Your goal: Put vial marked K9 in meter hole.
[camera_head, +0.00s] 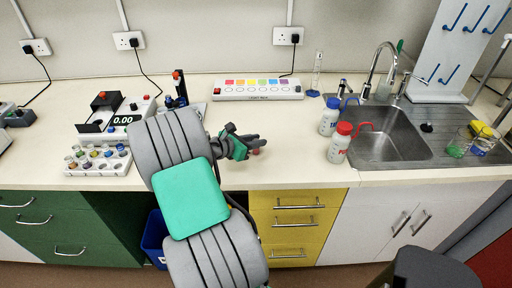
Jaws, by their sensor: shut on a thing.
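My gripper (254,141) is over the bench, right of my arm, and is shut on a small red-capped thing (256,151), probably a vial. Most of it is hidden by the fingers, and no marking can be read. The meter (122,119) stands at the left of the bench with a display reading 0.00 and a black part on its left side. Its hole is too small to make out. A white vial rack (97,171) in front of it holds several vials with coloured caps. The mark K9 is not readable on any of them.
A white strip with coloured squares (258,90) lies at the back. Blue-capped (330,118) and red-capped (339,144) wash bottles stand left of the sink (385,148). A glass cylinder (316,75) stands behind. The bench between my gripper and the bottles is clear.

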